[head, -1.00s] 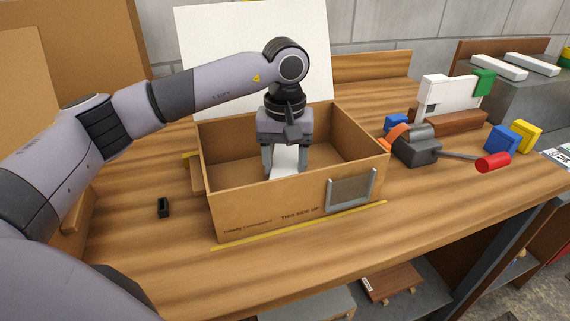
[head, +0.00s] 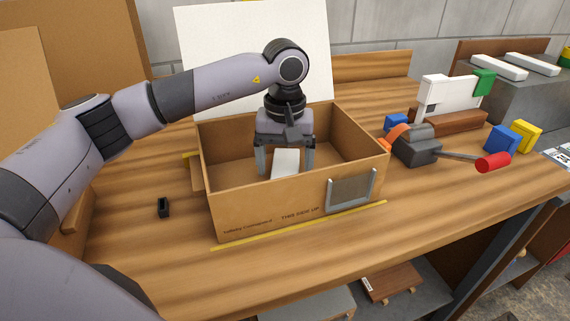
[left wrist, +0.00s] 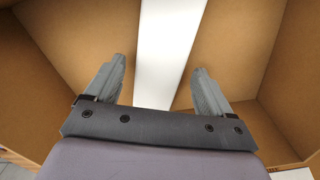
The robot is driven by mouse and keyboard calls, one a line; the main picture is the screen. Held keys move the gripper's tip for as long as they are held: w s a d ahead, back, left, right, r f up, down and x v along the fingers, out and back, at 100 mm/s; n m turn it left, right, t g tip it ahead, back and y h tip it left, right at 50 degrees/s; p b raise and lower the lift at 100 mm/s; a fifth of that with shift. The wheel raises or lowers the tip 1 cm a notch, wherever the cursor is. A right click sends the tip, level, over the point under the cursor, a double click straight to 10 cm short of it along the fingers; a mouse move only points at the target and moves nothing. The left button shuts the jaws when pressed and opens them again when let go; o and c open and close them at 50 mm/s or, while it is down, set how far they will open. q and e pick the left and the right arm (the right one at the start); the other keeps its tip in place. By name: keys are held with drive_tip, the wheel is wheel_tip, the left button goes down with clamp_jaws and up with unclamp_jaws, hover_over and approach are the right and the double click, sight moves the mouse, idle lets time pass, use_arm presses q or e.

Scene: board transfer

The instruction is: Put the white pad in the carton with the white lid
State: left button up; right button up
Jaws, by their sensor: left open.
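The brown carton (head: 265,208) stands on the wooden bench, with its large white lid (head: 235,55) raised upright at the back. The white pad (head: 286,162) is inside the carton and looks tilted in the head view. In the left wrist view the pad (left wrist: 165,60) is a long white strip running away between the fingers. My left gripper (head: 285,172) reaches down into the carton. It is open, with one finger on each side of the pad and gaps showing between. The pad's lower end is hidden by the front wall. My right gripper is not in view.
A grey vise (head: 418,148) with a red-ended handle stands right of the carton. Blue (head: 502,139) and yellow blocks lie farther right. A small black piece (head: 164,207) lies left of the carton. A yellow strip (head: 300,226) lies along its front. The front bench is mostly clear.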

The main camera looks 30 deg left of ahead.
sight(285, 171)
use_arm(q)
wheel_tip(285, 171, up, 11)
drive_tip(key=shift+r, duration=0.2)
idle(0.6)
